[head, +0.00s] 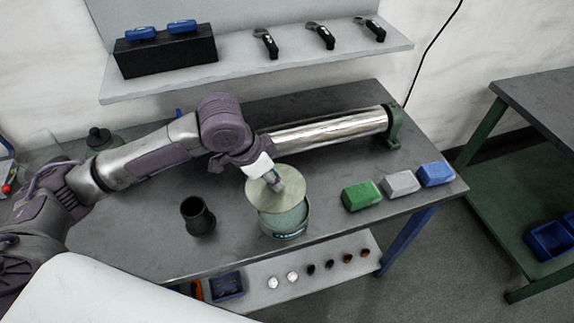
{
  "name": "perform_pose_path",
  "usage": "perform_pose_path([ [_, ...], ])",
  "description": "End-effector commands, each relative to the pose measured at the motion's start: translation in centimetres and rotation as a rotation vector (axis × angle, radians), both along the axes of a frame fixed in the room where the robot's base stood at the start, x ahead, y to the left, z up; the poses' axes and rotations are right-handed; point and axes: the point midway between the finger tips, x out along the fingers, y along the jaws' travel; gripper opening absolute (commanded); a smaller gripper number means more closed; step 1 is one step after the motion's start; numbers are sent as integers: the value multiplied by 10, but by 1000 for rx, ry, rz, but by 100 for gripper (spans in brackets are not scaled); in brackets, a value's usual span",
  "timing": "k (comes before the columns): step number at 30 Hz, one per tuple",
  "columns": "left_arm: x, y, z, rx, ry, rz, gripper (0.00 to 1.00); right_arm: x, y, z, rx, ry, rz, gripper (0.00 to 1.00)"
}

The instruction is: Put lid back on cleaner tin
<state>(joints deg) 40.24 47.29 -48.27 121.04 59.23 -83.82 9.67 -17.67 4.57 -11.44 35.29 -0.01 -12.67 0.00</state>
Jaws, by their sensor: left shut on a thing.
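The cleaner tin (285,228) is a round open tin with a blue-green inside and a dark band with lettering, standing on the grey bench. The lid (265,199) is a pale round disc. My left gripper (275,181) is shut on the lid and holds it over the back part of the tin, tilted. The lid hides the rear of the tin's mouth; the front of the opening shows. I cannot tell whether the lid touches the rim. My right gripper is not in view.
A black cup (198,222) stands left of the tin. A green block (361,196), a grey block (401,184) and a blue block (436,174) lie to the right. A shiny metal roller (330,130) lies behind. The bench's front edge is close to the tin.

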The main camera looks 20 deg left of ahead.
Motion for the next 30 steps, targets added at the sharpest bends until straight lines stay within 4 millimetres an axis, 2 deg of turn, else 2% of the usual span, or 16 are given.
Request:
perform_pose_path([
  [1,0,-4,8,-2,3,-80,0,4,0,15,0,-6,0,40],
  [3,0,-9,7,-3,2,-190,0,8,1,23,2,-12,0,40],
  [7,0,-14,5,-1,0,-333,0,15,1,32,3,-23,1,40],
  [11,-1,-17,2,1,-2,-398,0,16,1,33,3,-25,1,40],
  [20,0,-17,-12,2,-4,-406,0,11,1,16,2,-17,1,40],
  [30,0,-16,-38,4,-5,-406,0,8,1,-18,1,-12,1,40],
])
